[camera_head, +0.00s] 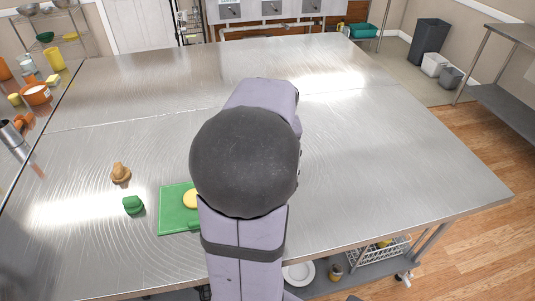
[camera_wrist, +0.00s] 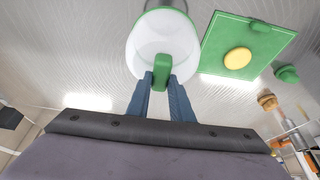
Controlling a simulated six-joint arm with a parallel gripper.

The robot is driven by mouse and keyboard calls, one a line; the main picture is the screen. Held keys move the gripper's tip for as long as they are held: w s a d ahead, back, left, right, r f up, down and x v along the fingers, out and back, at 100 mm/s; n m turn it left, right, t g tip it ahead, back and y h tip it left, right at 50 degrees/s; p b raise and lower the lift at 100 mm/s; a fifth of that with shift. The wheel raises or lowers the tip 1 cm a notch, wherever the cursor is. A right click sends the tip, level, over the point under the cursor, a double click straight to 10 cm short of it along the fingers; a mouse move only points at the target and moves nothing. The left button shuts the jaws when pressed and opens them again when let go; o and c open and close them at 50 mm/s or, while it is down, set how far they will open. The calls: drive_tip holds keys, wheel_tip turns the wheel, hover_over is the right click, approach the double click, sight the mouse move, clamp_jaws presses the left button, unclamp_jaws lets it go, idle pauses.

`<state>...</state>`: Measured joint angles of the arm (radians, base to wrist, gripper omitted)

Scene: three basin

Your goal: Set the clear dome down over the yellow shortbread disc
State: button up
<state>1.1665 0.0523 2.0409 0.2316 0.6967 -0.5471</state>
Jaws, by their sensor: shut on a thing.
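The clear dome (camera_wrist: 165,28) shows in the wrist view as a whitish see-through cover with a green rim and a green handle (camera_wrist: 161,67). My gripper (camera_wrist: 161,84) is shut on that handle, between its two blue fingers. The yellow shortbread disc (camera_wrist: 238,58) lies on a green board (camera_wrist: 216,66), to the right of the dome in the wrist view. In the head view the disc (camera_head: 191,199) and board (camera_head: 172,222) are partly hidden behind my arm. My gripper and the dome are hidden by my arm in the head view.
A small green object (camera_head: 133,205) and a brown knobbed object (camera_head: 121,173) stand on the steel table (camera_head: 400,160), left of the board. The table's right side and far middle are clear. A side surface at the left (camera_head: 30,115) holds several containers.

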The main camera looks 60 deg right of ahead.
clamp_jaws()
drive_tip(key=shift+w, duration=0.1)
drive_tip(key=shift+w+a, duration=0.25)
drive_tip(key=shift+w, duration=0.1)
drive_tip(key=w+a+n+y, duration=0.2)
drive_tip(key=w+a+n, duration=0.4)
drive_tip(key=w, duration=0.3)
drive_tip(key=w+a+f+n+t+y, duration=0.1)
drive_tip(key=w+a+n+y, duration=0.1)
drive_tip(key=w+a+n, duration=0.3)
drive_tip(key=w+a, duration=0.1)
drive_tip(key=w, duration=0.3)
drive_tip(key=shift+w+a+f+n+p, duration=0.2)
drive_tip(key=shift+w+n+p, duration=0.1)
drive_tip(key=shift+w+n, duration=0.1)
